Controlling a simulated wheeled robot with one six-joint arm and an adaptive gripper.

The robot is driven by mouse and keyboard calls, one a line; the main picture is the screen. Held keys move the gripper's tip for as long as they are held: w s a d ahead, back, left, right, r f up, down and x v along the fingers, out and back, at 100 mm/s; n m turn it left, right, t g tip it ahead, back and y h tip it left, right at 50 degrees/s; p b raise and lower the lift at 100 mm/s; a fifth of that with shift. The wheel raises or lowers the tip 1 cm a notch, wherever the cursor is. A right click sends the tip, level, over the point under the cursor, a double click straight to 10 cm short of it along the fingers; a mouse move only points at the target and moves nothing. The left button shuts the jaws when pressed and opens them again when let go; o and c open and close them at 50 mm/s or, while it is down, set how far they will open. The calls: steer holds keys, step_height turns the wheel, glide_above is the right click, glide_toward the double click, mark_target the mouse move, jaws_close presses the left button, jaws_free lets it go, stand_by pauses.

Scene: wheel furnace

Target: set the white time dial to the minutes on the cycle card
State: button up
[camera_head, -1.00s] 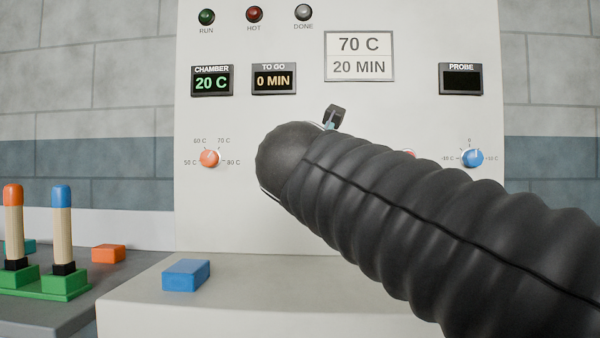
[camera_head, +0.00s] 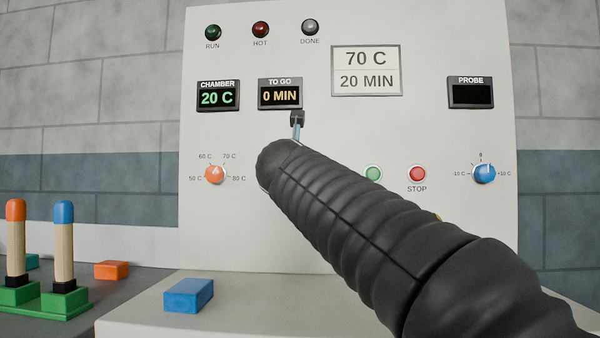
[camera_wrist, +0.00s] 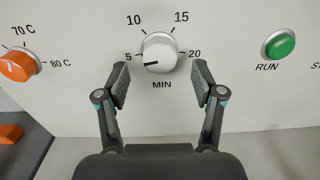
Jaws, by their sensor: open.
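The white time dial (camera_wrist: 160,52) shows in the wrist view, with marks 5, 10, 15 and 20 around it and MIN below. Its black pointer line lies to the left, a little below the 5 mark. My gripper (camera_wrist: 160,78) is open, with its fingertips apart on either side of the dial's lower part; I cannot tell whether they touch it. In the head view my arm hides the dial, and only a bit of my gripper (camera_head: 297,122) shows. The cycle card (camera_head: 366,71) reads 70 C and 20 MIN.
The orange temperature dial (camera_head: 215,174) is left of the time dial. The green RUN button (camera_wrist: 279,45) and red STOP button (camera_head: 418,174) are right of it. The TO GO display (camera_head: 280,95) reads 0 MIN. A blue block (camera_head: 189,296) lies on the ledge below.

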steer(key=shift+w, duration=1.4)
